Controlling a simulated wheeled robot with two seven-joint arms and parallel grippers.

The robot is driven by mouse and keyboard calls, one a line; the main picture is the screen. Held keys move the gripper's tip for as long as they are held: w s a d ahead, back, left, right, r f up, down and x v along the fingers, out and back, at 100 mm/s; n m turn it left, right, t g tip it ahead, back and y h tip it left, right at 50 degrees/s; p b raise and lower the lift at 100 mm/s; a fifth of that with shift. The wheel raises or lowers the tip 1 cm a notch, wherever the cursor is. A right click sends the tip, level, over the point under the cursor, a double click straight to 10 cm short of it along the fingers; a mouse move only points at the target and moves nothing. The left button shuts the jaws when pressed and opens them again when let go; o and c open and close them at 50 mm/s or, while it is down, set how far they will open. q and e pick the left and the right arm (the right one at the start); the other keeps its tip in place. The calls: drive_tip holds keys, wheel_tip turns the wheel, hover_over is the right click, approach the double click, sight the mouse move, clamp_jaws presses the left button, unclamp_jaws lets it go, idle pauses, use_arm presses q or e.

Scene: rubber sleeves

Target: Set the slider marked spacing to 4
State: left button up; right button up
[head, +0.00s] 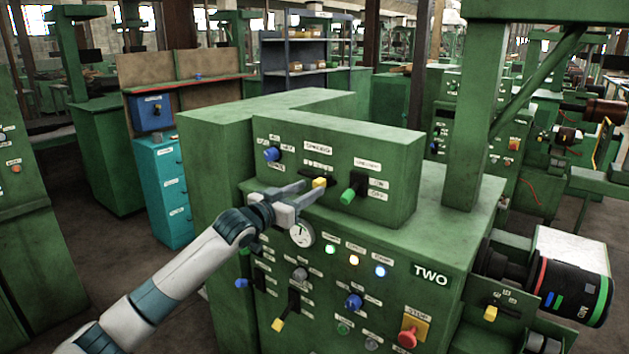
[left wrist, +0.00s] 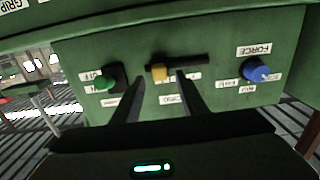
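The spacing slider is on the green upper panel (head: 395,150) of machine TWO, under a label reading SPACING (head: 318,148). Its yellow knob (head: 319,183) sits in a dark horizontal slot. In the left wrist view the knob (left wrist: 160,72) is near the left end of the slot (left wrist: 192,61). The scale marks are too small to read. My left gripper (head: 307,191) is at the slider, with its fingers apart. In the left wrist view the open fingertips (left wrist: 158,80) lie on either side of the knob, with gaps visible. My right gripper is not in view.
A blue knob (head: 272,154) is left of the slider and a green-tipped lever (head: 348,195) is close on its right. Below are a round gauge (head: 301,234), lit lamps, levers and a red stop button (head: 408,338). A dark roller unit (head: 570,277) juts out at right.

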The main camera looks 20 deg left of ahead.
sight(315, 185)
use_arm(q)
drive_tip(key=shift+p+x, duration=0.5)
drive_tip(key=shift+x, duration=1.35)
clamp_jaws()
drive_tip(key=shift+a, duration=0.15)
